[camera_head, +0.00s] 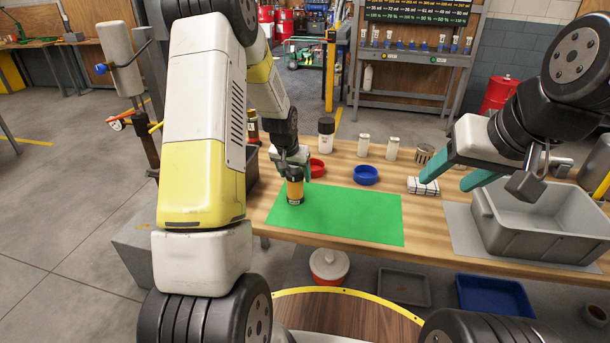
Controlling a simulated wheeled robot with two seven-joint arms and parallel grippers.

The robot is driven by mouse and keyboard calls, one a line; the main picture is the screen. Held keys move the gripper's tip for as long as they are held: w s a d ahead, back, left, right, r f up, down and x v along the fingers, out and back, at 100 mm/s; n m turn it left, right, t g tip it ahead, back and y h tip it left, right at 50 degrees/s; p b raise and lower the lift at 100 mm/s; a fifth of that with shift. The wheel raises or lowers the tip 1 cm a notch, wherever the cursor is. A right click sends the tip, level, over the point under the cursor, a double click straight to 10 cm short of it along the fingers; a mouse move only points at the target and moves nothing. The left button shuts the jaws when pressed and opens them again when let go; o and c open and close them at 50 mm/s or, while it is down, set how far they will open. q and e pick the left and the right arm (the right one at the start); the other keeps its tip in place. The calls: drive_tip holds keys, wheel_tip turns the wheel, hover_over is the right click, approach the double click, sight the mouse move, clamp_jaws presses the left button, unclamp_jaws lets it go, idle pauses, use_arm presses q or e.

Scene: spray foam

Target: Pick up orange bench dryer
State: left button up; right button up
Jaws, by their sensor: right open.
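A small orange cylinder with a dark band (295,189) stands upright on the green mat (350,218), near its left edge. It is the only orange thing on the bench top, and I cannot tell whether it is the bench dryer. My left gripper (296,168) is right above it and hides its top. Whether the fingers are closed on it is unclear. My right gripper (458,172) has its teal fingers spread, empty, between the folded checked cloth (423,187) and the grey bin (545,243).
Behind the mat on the wooden bench (345,158) are a red dish (317,167), a blue dish (366,175), a black-capped white bottle (326,135), two small white bottles (392,148) and a metal can (424,153). The mat's middle and right are clear.

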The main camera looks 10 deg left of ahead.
use_arm(q)
clamp_jaws()
